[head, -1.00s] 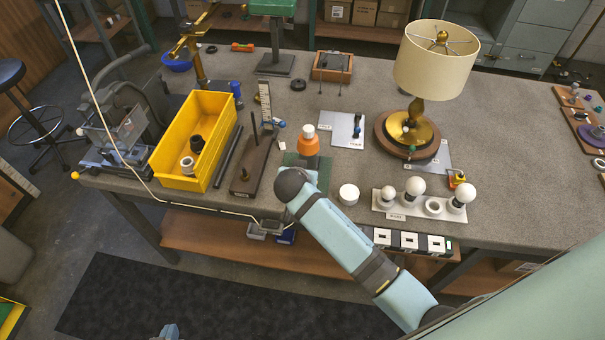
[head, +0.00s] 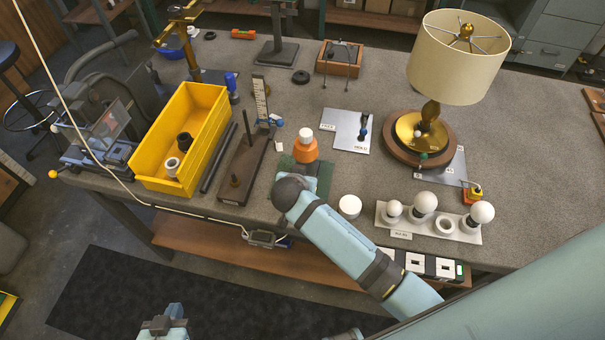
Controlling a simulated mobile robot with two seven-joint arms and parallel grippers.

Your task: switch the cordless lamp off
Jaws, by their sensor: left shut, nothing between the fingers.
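My left gripper (head: 172,310) is shut and empty at the bottom edge, low in front of the bench and far from the lamp.
A white bulb tray (head: 400,235) and a yellow item (head: 472,192) lie before the lamp. Bare bench top (head: 530,150) lies right of the lamp.

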